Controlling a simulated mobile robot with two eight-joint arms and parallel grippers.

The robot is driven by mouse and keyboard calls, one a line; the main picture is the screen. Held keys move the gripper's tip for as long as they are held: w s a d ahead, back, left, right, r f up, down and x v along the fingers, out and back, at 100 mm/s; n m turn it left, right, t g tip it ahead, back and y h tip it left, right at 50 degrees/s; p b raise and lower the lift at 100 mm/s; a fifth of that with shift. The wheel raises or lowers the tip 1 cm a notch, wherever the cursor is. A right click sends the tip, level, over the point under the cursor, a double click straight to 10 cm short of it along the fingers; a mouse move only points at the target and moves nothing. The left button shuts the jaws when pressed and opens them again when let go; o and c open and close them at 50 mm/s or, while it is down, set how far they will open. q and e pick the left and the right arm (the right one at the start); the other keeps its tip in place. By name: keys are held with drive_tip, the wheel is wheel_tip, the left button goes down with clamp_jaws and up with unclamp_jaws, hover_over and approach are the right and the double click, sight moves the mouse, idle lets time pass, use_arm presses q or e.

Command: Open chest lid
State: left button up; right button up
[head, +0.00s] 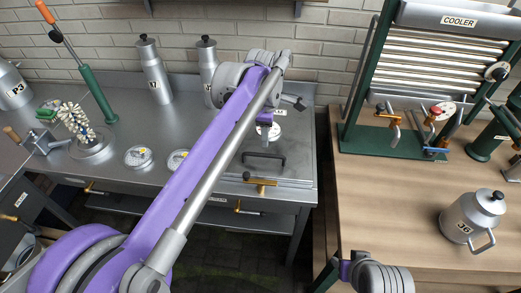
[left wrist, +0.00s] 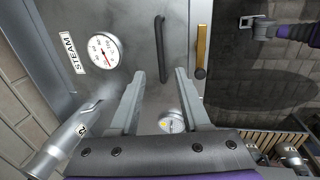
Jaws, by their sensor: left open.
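The steam chest's metal lid (head: 295,155) lies flat, flush with the steel bench, and looks shut. Its black bar handle (head: 263,157) shows in the left wrist view (left wrist: 160,48) just beyond my fingertips. A brass latch bar (head: 260,182) sits at the lid's front edge; it also shows in the left wrist view (left wrist: 201,50). My left gripper (left wrist: 159,80) is open and empty above the lid, its fingers apart and clear of the handle. In the head view, my arm partly hides it. Part of my right gripper (left wrist: 255,24) shows at upper right; its jaws are unclear.
A round gauge (left wrist: 103,50) and a STEAM label (left wrist: 72,53) are beside the handle. Metal bottles (head: 153,70) stand at the bench's back. A wooden table (head: 390,200) on the right bears a cooler rack (head: 440,70) and a milk can (head: 472,218). A gap separates bench and table.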

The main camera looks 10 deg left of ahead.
sight(266, 155)
use_arm(q)
drive_tip(key=f, duration=0.3)
drive_tip(key=w+f, duration=0.1)
drive_tip(key=f, duration=0.3)
drive_tip(key=w+f, duration=0.1)
drive_tip(key=f, duration=0.2)
drive_tip(key=shift+f+b, duration=0.15)
drive_tip(key=shift+b, duration=0.2)
clamp_jaws()
idle(0.9)
